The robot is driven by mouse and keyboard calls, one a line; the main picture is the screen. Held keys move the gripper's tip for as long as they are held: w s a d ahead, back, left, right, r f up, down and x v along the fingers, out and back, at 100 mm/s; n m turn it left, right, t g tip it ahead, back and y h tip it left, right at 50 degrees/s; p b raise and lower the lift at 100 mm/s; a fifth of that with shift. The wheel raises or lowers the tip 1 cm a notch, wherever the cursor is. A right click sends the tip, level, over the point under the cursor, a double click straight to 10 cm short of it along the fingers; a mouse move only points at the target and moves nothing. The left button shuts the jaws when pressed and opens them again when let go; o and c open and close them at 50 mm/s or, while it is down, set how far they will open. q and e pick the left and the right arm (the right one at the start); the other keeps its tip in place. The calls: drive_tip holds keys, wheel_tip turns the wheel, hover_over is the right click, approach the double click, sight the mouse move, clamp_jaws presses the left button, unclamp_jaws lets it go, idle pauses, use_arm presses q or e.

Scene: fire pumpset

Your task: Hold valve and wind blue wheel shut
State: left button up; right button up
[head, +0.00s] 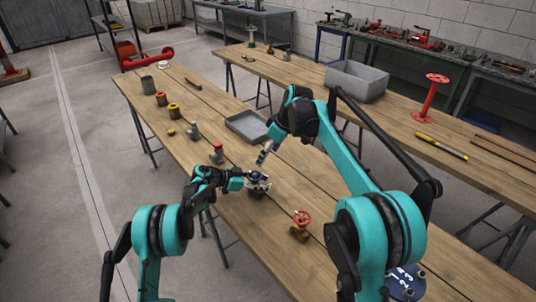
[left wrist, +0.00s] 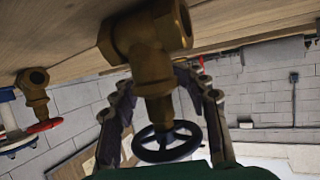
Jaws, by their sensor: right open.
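A brass valve with a dark blue handwheel (head: 256,177) stands on the near wooden table. In the left wrist view its brass body (left wrist: 150,35) is close, and the blue wheel (left wrist: 165,143) hangs below it in the picture. My left gripper (head: 246,181) is at this valve. Its fingers (left wrist: 160,90) reach past the wheel on both sides, with tips close beside the brass neck. Whether they press on it is unclear. My right gripper (head: 263,155) is open and points down, just above and behind the blue wheel, apart from it.
A brass valve with a red wheel (head: 301,218) stands nearer on the same table. A grey tray (head: 250,124), a red-topped fitting (head: 217,151) and several pipe parts lie farther back. A grey bin (head: 356,80) and red stand (head: 431,100) are on the other table.

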idle(0.3)
